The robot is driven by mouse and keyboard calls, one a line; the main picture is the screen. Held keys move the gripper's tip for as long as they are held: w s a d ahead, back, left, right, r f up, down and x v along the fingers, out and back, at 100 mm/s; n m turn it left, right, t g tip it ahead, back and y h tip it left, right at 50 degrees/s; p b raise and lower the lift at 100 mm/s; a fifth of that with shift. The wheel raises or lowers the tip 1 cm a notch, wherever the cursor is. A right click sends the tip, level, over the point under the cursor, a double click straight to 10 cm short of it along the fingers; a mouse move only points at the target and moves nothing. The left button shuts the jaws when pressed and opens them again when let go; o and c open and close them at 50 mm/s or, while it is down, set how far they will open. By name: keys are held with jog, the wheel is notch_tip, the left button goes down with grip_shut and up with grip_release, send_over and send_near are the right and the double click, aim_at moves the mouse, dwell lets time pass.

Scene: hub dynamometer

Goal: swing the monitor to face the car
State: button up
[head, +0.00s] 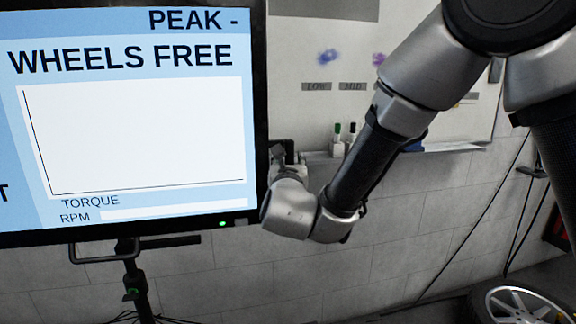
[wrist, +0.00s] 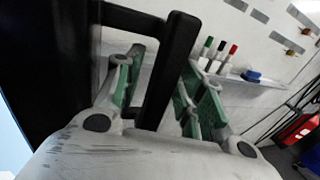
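The monitor (head: 130,130) fills the left of the head view, its lit screen turned toward my camera and reading "WHEELS FREE". It stands on a black stand (head: 132,275). In the wrist view the dark side of the monitor (wrist: 45,60) is at left, with a black loop handle (wrist: 162,78) reaching out from it. My gripper (wrist: 163,62) is open, its green-padded fingers on either side of the handle's upright bar, with a gap visible at the left finger. In the head view my gripper (head: 283,155) is partly hidden at the monitor's right edge. The car's body is not in view.
Behind is a whiteboard (head: 460,100) with a ledge holding markers (head: 344,139) on a pale block wall. A spoked wheel (head: 515,305) lies at bottom right. Cables (head: 480,215) hang along the wall. A red object (wrist: 298,128) is at the wrist view's right.

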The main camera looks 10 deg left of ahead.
jog(key=s+d, duration=0.2)
jog(key=s, duration=1)
jog(key=shift+w, duration=0.1)
